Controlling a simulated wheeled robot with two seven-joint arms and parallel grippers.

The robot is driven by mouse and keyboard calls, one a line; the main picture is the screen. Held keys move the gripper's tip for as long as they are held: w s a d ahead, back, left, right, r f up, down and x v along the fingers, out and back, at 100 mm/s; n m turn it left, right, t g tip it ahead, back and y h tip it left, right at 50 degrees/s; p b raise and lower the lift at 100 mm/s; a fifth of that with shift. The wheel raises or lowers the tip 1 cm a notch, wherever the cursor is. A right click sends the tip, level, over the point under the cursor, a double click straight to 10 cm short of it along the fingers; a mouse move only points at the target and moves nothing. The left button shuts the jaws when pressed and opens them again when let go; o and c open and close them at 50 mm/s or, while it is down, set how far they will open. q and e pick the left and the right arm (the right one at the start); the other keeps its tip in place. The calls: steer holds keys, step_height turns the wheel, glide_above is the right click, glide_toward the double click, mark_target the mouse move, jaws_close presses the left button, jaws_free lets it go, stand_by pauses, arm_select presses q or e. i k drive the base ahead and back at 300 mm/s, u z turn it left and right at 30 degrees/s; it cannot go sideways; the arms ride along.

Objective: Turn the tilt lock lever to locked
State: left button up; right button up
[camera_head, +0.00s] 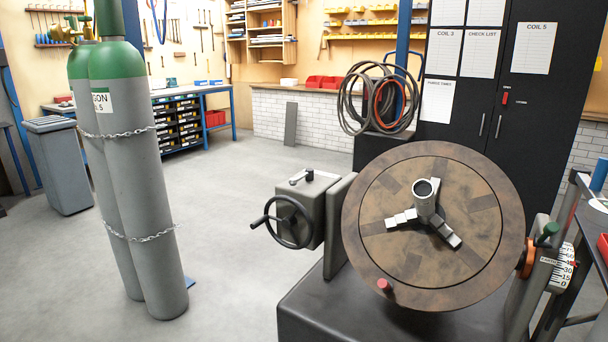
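A tilting welding positioner stands at the right front, its round brown table (370,215) tipped toward me with a three-jaw chuck and a short pipe (425,196) at its middle. On its right side a short lever with a green knob (547,232) stands beside an angle scale (562,268) and an orange round part (527,258). This looks like the tilt lock lever; the small label there is too small to read surely. A small silver lever (301,176) sits on top of the gearbox at left. Neither gripper is in view.
A black handwheel (290,222) sticks out left of the positioner. Two chained gas cylinders (130,190) stand at left, near a grey bin (60,165). A black cabinet (500,110) is behind. The floor (240,180) between cylinders and positioner is clear.

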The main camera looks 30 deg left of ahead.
mark_target(309, 175)
steer(key=u, duration=0.35)
steer(key=k, duration=0.85)
steer(key=u, duration=2.05)
steer(key=i, duration=2.3)
steer(key=z, duration=1.35)
steer(key=i, duration=0.95)
steer(key=z, duration=1)
